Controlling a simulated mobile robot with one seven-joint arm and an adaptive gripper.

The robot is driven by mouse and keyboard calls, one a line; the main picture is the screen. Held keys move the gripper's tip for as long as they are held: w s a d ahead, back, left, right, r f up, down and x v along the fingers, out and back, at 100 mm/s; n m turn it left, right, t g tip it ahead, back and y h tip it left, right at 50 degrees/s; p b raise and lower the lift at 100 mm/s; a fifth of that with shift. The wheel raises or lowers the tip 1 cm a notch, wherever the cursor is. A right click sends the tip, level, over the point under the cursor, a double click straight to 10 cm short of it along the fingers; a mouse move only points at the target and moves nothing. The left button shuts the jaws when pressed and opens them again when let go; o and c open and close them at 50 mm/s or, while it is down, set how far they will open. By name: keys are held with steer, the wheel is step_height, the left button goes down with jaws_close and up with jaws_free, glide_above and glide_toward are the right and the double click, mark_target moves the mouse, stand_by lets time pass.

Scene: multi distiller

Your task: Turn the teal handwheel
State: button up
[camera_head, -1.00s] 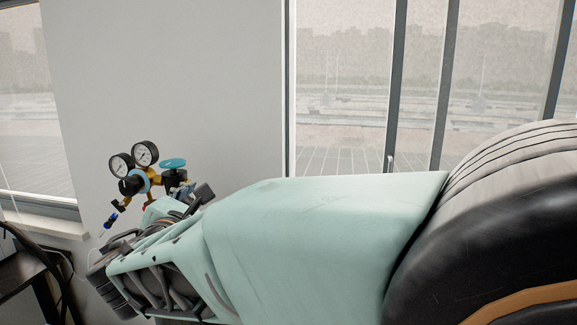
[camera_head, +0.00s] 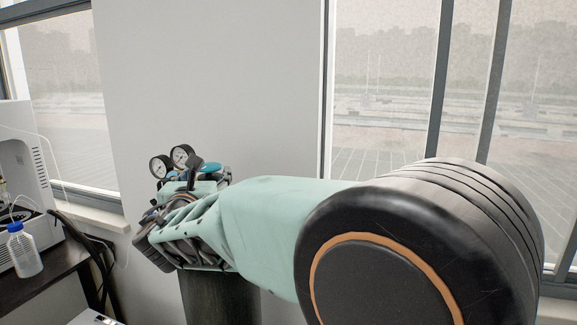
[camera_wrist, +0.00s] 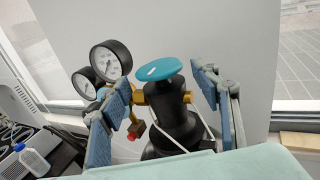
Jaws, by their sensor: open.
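The teal handwheel (camera_wrist: 159,69) is a flat round disc on top of a dark valve body (camera_wrist: 176,125) in the wrist view. My gripper (camera_wrist: 166,85) is open, with one blue-padded finger to the left of the wheel and the other to the right. Neither finger visibly touches the wheel. In the head view the handwheel (camera_head: 209,168) shows just beyond my gripper (camera_head: 188,195), whose fingertips are partly hidden by its own body and the arm. Two round pressure gauges (camera_wrist: 111,60) sit left of the wheel on brass fittings.
A dark cylinder (camera_head: 215,300) stands below my arm. At the left, a dark table (camera_head: 48,277) carries a white machine (camera_head: 25,160) and a blue-capped bottle (camera_head: 24,250). Black cables hang beside it. A plain wall (camera_head: 210,80) and windows stand behind.

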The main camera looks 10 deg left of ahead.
steer(key=shift+x, duration=0.8)
steer(key=shift+c, duration=0.7)
steer(key=c, duration=0.9)
steer(key=shift+o, duration=0.2)
steer(key=shift+d+f+y+b, duration=0.1)
steer(key=shift+f+y+b, duration=0.15)
steer(key=shift+b, duration=0.6)
